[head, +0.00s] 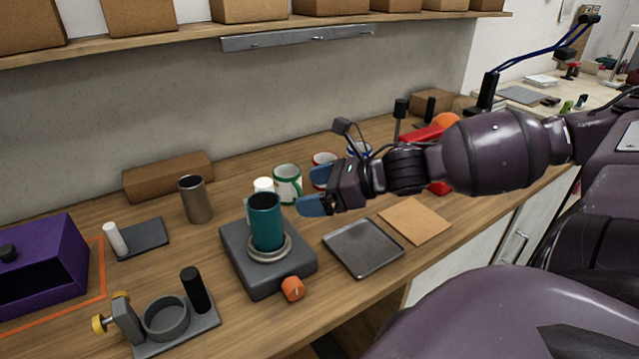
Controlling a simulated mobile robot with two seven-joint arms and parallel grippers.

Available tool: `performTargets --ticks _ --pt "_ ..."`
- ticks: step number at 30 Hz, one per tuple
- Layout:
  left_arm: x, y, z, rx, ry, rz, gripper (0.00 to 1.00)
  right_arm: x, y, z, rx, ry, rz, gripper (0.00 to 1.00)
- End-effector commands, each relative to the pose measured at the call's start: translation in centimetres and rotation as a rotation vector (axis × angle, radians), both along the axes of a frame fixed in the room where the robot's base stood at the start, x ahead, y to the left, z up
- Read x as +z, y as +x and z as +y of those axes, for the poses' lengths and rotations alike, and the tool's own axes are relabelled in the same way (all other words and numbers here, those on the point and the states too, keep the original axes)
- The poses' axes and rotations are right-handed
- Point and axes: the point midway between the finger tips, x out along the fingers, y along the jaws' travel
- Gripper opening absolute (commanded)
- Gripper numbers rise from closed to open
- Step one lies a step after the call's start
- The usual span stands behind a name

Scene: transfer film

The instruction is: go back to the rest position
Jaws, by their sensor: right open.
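My right gripper (316,190) reaches in from the right above the workbench (215,325). Its two blue fingertips are apart and nothing is between them. A teal cup (267,222) stands upright on a ring on a dark grey base (242,262) to the left of the gripper. The fingertips are apart from the cup in the picture. A white mug with a green rim (287,183) is behind the gripper, and a white mug with a red rim (324,162) is partly hidden by it. My left gripper is not in view.
A metal tumbler (194,200), a purple box (45,262) and a grey holder (183,333) stand to the left. An orange knob (292,288) sticks out of the base's front. A dark tray (363,247) and a tan square (415,220) lie below my right arm. A shelf (190,40) runs above.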

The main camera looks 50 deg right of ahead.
Motion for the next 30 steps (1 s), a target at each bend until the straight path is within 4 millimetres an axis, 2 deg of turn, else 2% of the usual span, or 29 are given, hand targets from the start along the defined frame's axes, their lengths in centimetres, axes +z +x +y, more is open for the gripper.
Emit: performTargets --ticks 18,30 --pt "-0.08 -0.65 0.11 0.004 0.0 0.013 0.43 0.14 -0.41 -0.25 0.0 0.0 0.001 0.9" --pt "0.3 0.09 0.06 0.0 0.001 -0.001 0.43 0.14 -0.41 -0.25 0.0 0.0 0.001 0.9"
